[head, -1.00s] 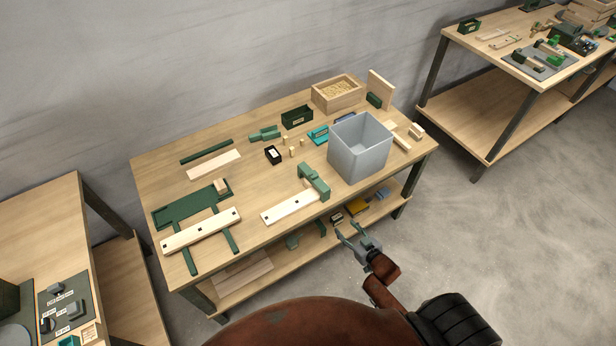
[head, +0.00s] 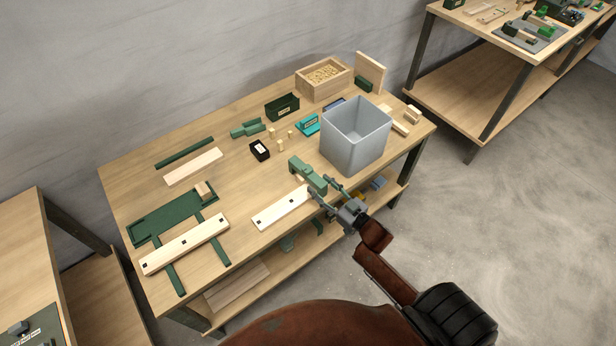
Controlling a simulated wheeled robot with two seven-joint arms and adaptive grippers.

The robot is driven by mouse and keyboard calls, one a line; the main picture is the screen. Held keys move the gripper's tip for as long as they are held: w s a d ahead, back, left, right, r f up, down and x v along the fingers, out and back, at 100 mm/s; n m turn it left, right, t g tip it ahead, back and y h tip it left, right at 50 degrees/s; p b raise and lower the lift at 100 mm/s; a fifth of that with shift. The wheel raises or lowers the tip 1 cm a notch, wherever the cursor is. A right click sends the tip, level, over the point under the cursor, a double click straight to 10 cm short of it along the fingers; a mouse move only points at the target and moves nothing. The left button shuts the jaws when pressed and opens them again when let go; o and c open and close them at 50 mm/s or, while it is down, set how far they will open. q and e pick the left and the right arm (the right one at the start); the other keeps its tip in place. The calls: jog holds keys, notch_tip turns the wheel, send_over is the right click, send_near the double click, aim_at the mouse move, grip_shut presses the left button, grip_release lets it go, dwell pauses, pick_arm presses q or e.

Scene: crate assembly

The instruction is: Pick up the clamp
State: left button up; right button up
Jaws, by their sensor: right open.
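A green clamp-like tool (head: 306,174) lies on the table near the front edge, at the right end of a pale wooden slat (head: 280,208). My right gripper (head: 321,187) is open at the tool's near right end, its two fingers pointing at it. I cannot tell whether the fingers touch it. A second, smaller green clamp-like piece (head: 247,128) lies further back on the table. My left gripper is not in view.
A grey bin (head: 350,147) stands close behind my right gripper. A green frame jig (head: 170,218) with a drilled slat (head: 186,243) lies at the left. A black box (head: 260,150), a green bin (head: 282,107) and a wooden crate (head: 323,80) stand further back.

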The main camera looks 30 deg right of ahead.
aim_at(309, 176)
jog(key=w, duration=0.2)
jog(key=w+b, duration=0.1)
jog(key=w, duration=0.1)
jog(key=w+a, duration=0.1)
jog(key=w, duration=0.1)
jog(key=shift+w+f, duration=0.2)
jog(key=shift+c, duration=0.5)
grip_shut()
jog(key=shift+r, duration=0.1)
